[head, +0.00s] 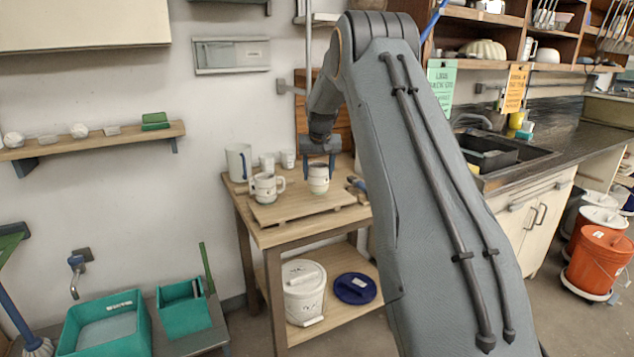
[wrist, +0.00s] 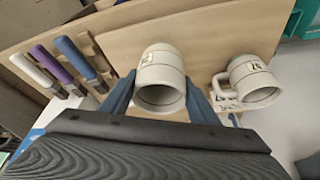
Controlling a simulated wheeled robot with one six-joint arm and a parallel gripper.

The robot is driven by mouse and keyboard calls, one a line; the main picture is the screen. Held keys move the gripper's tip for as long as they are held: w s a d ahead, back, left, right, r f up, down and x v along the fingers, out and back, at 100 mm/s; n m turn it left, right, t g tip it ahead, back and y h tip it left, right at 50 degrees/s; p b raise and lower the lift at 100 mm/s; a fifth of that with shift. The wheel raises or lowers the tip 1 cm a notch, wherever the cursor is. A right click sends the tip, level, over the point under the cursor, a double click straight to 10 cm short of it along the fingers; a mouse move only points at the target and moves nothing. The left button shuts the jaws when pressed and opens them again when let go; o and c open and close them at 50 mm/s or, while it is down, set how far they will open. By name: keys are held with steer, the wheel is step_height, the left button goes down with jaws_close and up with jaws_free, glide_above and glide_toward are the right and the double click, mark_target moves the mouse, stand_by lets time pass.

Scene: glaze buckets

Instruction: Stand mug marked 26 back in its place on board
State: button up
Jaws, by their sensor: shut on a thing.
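My gripper (head: 318,160) is shut on a cream mug (head: 318,180), with one finger on each side of it. In the wrist view the held mug (wrist: 160,85) shows its open mouth, and its label is too small to read. The mug is over the far right part of the wooden board (head: 300,211); I cannot tell whether its base touches. A second cream mug (head: 265,188) with a handle stands on the board to the left. In the wrist view this second mug (wrist: 252,80) carries a number label that I cannot read surely.
A tall white jug (head: 238,163) and small cups (head: 288,159) stand behind the board. Tools with coloured handles (wrist: 75,52) lie beside the board. A white bucket (head: 304,290) and a blue lid (head: 355,288) are on the lower shelf.

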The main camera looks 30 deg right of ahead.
mark_target(318, 182)
steer(key=shift+a+f+p, duration=0.1)
steer(key=shift+f+p, duration=0.5)
steer(key=shift+f, duration=1.25)
steer(key=shift+f, duration=0.1)
steer(key=o, duration=1.2)
steer(key=shift+f, duration=0.1)
steer(key=shift+o, duration=0.2)
steer(key=b+v, duration=0.3)
steer(key=v, duration=0.9)
steer(key=s+a+f+n+g, duration=0.1)
steer(key=s+a+f, duration=0.4)
steer(key=s, duration=0.8)
steer(key=s+a+f+n+g+y, duration=0.1)
steer(key=s+a+f, duration=0.3)
steer(key=s+a, duration=0.5)
steer(key=s+a+f+n+g, duration=0.1)
steer(key=s+a+f, duration=0.4)
steer(key=s, duration=1.4)
steer(key=a+n, duration=0.1)
steer(key=a, duration=0.2)
steer(key=shift+f+y, duration=0.3)
